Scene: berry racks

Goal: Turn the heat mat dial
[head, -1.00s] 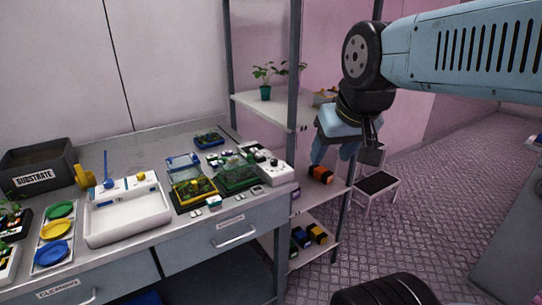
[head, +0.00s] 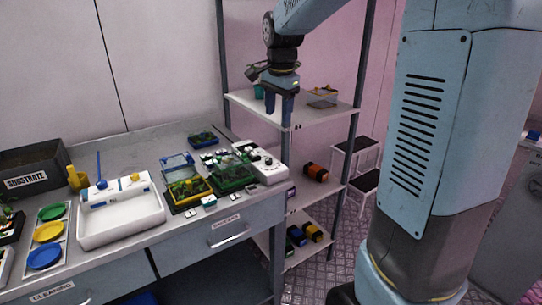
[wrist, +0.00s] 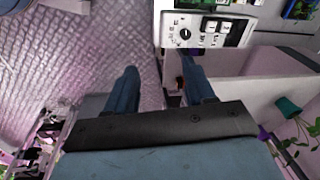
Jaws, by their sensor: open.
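The white control box (head: 267,165) stands at the right end of the bench, beside the planted trays. In the wrist view the box (wrist: 240,33) is at the top, and its black round dial (wrist: 184,34) with a pale pointer mark sits left of several switches. My gripper (head: 279,114) points down, open and empty, above and behind the box in the head view. In the wrist view my gripper (wrist: 159,65) shows two separated blue fingers below the dial, not touching it. The dial is too small to make out in the head view.
A green tray (head: 232,180) and a yellow-rimmed tray (head: 188,190) sit left of the box. A grey shelf rack (head: 337,112) stands right of the bench, with a small plant pot (head: 259,92) close to my gripper. A step stool (head: 362,182) is farther right.

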